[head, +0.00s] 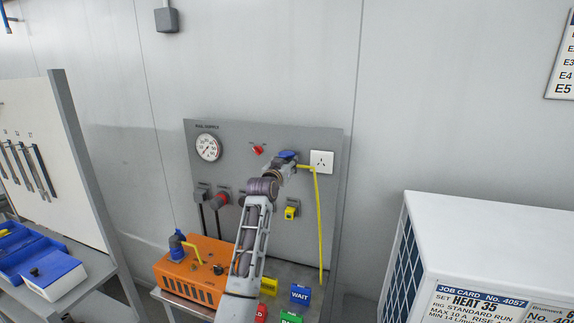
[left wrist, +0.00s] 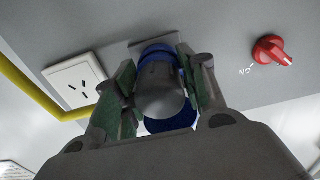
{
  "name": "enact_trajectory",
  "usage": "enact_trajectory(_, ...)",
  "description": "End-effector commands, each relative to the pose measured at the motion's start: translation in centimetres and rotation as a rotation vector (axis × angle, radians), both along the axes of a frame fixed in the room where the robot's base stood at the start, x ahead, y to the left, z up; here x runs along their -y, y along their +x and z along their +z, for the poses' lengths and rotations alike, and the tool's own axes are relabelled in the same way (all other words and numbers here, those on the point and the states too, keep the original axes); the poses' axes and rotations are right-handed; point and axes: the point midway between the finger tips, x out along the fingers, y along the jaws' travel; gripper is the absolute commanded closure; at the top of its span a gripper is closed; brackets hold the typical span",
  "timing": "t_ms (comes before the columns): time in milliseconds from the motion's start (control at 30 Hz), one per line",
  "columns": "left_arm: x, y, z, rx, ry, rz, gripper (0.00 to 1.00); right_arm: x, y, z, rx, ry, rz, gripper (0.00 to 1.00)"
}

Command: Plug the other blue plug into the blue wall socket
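My left gripper (head: 285,165) is up against the grey wall panel, just left of the white wall outlet. In the left wrist view its fingers (left wrist: 160,95) close on both sides of a blue plug with a rounded grey end (left wrist: 160,98). A blue part (left wrist: 158,52) meets the grey mount on the panel, and more blue (left wrist: 172,122) shows below the grey end. Whether the plug is fully seated in the blue socket, I cannot tell; the fingers hide the joint. A yellow cable (head: 317,220) runs from beside the gripper and hangs down. Another blue plug (head: 177,245) stands on the orange box. My right gripper is out of view.
The white outlet (head: 321,161) is close to the gripper's right, and a red knob (head: 258,150) to its left. A yellow socket (head: 291,210) is below. The orange box (head: 195,270) and signs (head: 299,294) occupy the bench. A white unit (head: 480,240) stands at right.

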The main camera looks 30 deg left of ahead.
Motion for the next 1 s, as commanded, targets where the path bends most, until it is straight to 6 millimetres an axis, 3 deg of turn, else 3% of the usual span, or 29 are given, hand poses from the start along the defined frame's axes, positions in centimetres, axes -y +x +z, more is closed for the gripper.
enact_trajectory(33,0.0,0.0,0.0,0.0,0.0,0.0,0.48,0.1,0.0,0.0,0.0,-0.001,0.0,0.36)
enact_trajectory(133,0.0,0.0,0.0,0.0,0.0,0.0,0.36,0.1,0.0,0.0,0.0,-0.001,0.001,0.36)
enact_trajectory(633,0.1,-0.3,-0.2,-0.002,0.0,0.0,0.36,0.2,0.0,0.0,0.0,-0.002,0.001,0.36)
enact_trajectory(1000,0.6,-2.7,-0.1,-0.001,0.001,0.0,0.36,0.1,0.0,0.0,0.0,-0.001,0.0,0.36)
